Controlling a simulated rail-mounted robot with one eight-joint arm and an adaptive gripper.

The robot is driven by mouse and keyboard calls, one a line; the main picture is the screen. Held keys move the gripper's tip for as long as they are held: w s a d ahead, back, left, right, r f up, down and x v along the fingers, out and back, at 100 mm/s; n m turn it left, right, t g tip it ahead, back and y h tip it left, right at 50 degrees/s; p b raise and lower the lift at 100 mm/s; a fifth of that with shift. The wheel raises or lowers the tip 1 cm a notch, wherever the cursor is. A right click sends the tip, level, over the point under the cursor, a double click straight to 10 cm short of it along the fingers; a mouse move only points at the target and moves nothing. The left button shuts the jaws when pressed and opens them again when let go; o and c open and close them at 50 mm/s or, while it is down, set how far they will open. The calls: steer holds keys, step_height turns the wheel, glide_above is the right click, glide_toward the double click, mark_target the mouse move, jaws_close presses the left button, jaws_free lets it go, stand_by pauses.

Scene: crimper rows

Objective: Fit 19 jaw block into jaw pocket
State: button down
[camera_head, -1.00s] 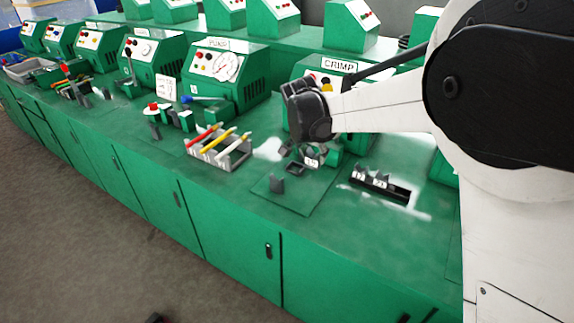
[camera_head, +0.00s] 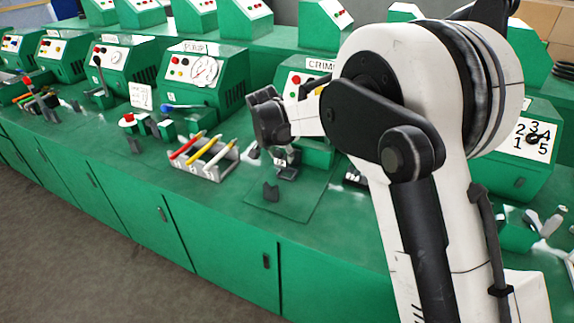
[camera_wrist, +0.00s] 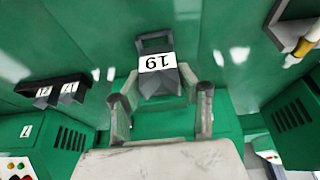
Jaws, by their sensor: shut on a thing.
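The 19 jaw block (camera_wrist: 157,80) is a grey block with a white label. In the wrist view it sits between the two fingers of my gripper (camera_wrist: 162,98), which is shut on it. A dark square frame (camera_wrist: 154,43), which looks like the jaw pocket, lies just beyond the block. I cannot tell whether the block touches it. In the head view the block's label (camera_head: 281,162) shows below my gripper, low over the green bench in front of the crimp machine. The pocket there is hard to make out.
A grey rack of coloured pens (camera_head: 205,160) is to the left. A black tray with labelled blocks (camera_wrist: 45,88) is on the wrist view's left; my arm partly hides it in the head view. The bench front is clear.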

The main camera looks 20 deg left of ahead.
steer(key=w+f, duration=0.1)
steer(key=w+d+f, duration=0.1)
steer(key=w, duration=0.1)
steer(key=shift+f, duration=1.9)
steer(key=shift+f, duration=0.25)
steer(key=c, duration=1.2)
jaws_free()
steer(key=shift+s, duration=0.1)
steer(key=shift+o, duration=0.2)
steer(key=shift+r, duration=0.1)
steer(key=v, duration=1.2)
steer(key=shift+r, duration=0.15)
